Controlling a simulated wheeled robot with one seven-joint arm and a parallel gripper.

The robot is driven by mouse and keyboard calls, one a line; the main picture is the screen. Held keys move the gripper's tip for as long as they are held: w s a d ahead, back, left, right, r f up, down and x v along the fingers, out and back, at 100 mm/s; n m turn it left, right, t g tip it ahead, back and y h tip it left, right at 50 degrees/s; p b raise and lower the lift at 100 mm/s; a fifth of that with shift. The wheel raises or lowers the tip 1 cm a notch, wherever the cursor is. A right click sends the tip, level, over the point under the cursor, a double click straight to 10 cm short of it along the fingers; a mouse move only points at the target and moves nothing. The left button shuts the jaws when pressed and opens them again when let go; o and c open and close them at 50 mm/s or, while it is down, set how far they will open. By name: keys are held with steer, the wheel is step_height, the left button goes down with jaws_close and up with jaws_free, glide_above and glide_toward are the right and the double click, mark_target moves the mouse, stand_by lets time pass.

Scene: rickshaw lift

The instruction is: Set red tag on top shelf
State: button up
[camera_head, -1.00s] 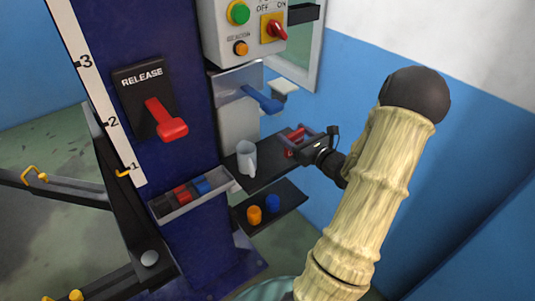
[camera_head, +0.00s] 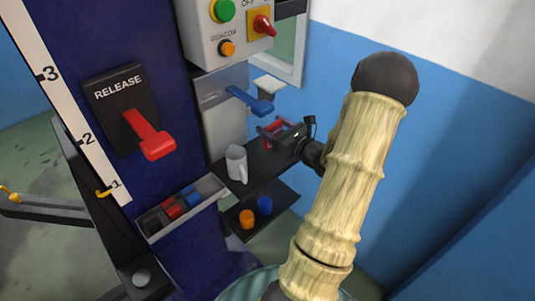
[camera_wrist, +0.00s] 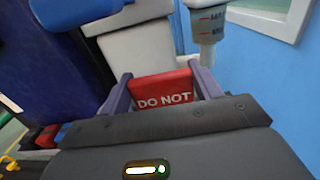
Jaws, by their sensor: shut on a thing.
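A red tag (camera_wrist: 165,90) with the words "DO NOT" is between the two fingers of my gripper (camera_wrist: 160,76) in the wrist view. In the head view my gripper (camera_head: 280,132) is shut on the red tag (camera_head: 272,138), near the back right end of the black upper shelf (camera_head: 262,166). The tag appears raised above that shelf. My wrist hides part of the shelf, so the exact gap cannot be told.
The lower shelf (camera_head: 285,199) holds an orange cylinder (camera_head: 246,218) and a blue cylinder (camera_head: 265,205). A blue lever (camera_head: 250,100) juts out above the shelves. A red release lever (camera_head: 150,138) and a control box (camera_head: 225,35) are on the column. A tray (camera_head: 212,188) holds small blocks.

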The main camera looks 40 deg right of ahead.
steer(key=shift+f, duration=2.3)
steer(key=shift+f, duration=2.1)
steer(key=shift+f+b, duration=0.15)
steer(key=shift+b, duration=0.2)
steer(key=o, duration=1)
